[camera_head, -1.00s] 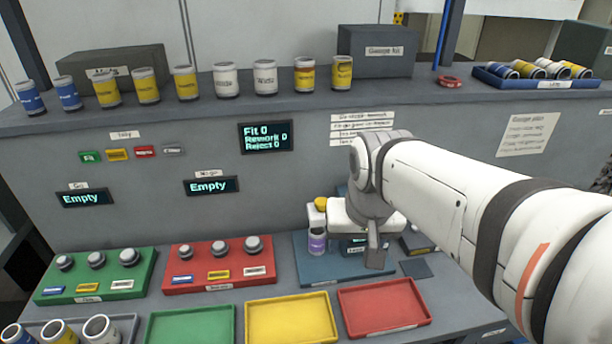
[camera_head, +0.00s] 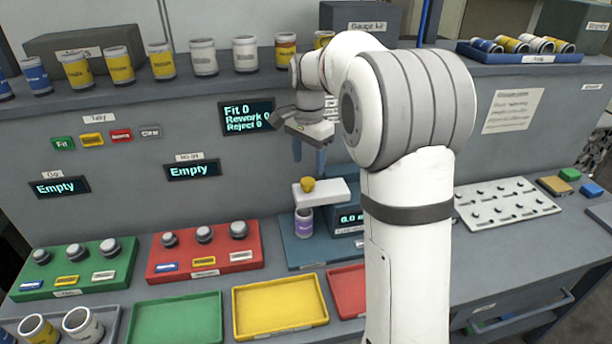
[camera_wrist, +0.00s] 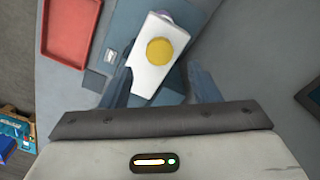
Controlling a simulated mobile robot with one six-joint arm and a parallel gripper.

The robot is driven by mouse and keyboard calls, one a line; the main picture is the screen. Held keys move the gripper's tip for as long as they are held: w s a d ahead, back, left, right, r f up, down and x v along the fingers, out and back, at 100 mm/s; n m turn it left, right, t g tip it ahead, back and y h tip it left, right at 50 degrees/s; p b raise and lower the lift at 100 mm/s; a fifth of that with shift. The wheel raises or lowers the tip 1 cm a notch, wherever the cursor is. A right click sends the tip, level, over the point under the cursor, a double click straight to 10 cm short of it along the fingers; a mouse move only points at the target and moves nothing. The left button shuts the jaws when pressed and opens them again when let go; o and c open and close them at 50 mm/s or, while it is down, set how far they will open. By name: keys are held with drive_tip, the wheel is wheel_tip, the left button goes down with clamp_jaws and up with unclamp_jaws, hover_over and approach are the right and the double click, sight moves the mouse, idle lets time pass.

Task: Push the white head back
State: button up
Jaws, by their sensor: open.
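The white head (camera_head: 322,193) is a flat white block with a yellow knob (camera_head: 307,185) on top, at the blue gauge station (camera_head: 300,254). It juts over a purple-labelled cup (camera_head: 304,222) standing below it. The head view does not show whether head and cup touch. In the wrist view the white head (camera_wrist: 148,62) and its yellow knob (camera_wrist: 160,51) lie beyond and between my fingers. My gripper (camera_head: 310,160) is open and empty, pointing down above the head; it also shows in the wrist view (camera_wrist: 160,85). My arm hides part of the station's right side.
A small display (camera_head: 349,218) stands beside the head. A red tray (camera_head: 347,290) and a yellow tray (camera_head: 280,306) lie in front. A pegged white board (camera_head: 505,204) is to the right. Jars line the shelf above.

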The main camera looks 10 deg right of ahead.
sight(308, 181)
drive_tip(key=shift+f, duration=2.7)
clamp_jaws()
